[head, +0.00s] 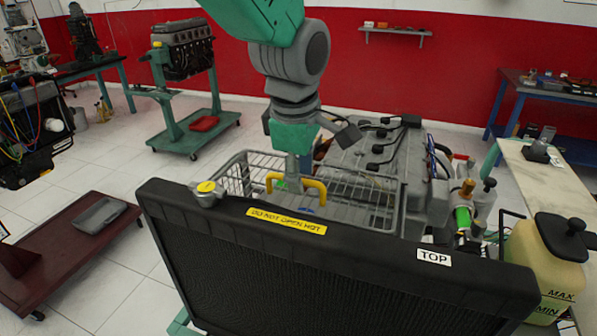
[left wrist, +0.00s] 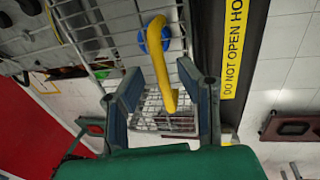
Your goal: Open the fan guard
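The fan guard (head: 380,213) is a grey wire cage behind the black radiator (head: 330,270), and it looks closed. Its yellow handle (head: 318,190) is an arched bar near the radiator's top edge. My left gripper (head: 292,180) points down at the handle. In the left wrist view my left gripper (left wrist: 160,72) is open, with one finger on each side of the yellow handle (left wrist: 160,55). I cannot tell whether a finger touches it. The guard's wires (left wrist: 110,30) show beyond the fingers. My right gripper is not in view.
The grey engine (head: 385,155) stands behind the guard. A yellow coolant tank (head: 545,262) is at the right, and a silver radiator cap (head: 206,193) is on the radiator's left top. A dark red stand (head: 60,255) is at the left; white floor lies between.

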